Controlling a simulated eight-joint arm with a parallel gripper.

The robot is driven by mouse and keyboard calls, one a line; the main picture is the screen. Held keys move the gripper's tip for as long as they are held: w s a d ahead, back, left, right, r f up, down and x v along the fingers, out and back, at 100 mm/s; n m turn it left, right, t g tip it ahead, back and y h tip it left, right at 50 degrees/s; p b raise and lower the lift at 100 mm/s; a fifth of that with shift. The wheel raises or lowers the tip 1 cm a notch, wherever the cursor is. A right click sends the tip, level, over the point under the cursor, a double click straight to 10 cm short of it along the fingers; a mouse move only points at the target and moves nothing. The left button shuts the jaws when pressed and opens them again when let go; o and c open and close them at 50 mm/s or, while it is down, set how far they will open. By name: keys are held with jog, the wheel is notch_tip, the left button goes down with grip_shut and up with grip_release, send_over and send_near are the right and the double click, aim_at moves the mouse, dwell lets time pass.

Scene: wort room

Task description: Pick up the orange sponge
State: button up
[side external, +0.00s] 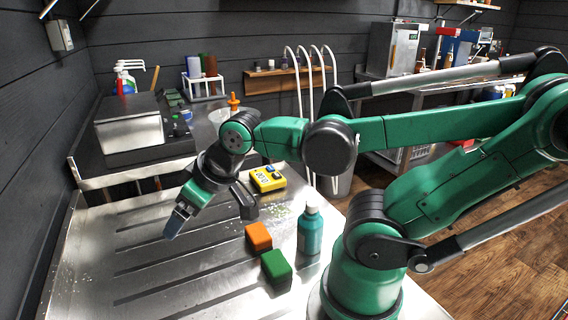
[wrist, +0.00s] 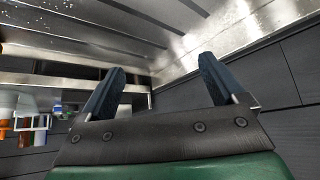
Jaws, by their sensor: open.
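The orange sponge (side external: 258,236) lies on the metal worktop (side external: 150,275) in the side external view. It touches or nearly touches a green sponge (side external: 276,267) in front of it. My gripper (side external: 175,222) is above the worktop, to the left of the orange sponge and clear of it. In the wrist view my gripper (wrist: 162,85) shows two dark blue fingers spread apart with nothing between them. The orange sponge is not in the wrist view.
A teal bottle (side external: 311,230) stands just right of the sponges. A yellow device (side external: 268,179) lies behind them. A metal box (side external: 130,130) stands on the back counter. The worktop's left part is clear, with long grooves. A dark wall (wrist: 285,80) shows in the wrist view.

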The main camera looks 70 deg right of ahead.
jog(key=shift+d, duration=0.1)
jog(key=m+g, duration=0.7)
jog(key=m, duration=0.2)
send_over(258, 231)
notch_tip(258, 231, down, 8)
jog(key=shift+r, duration=0.1)
jog(key=shift+f, duration=2.9)
grip_shut()
jog(key=shift+r, duration=0.1)
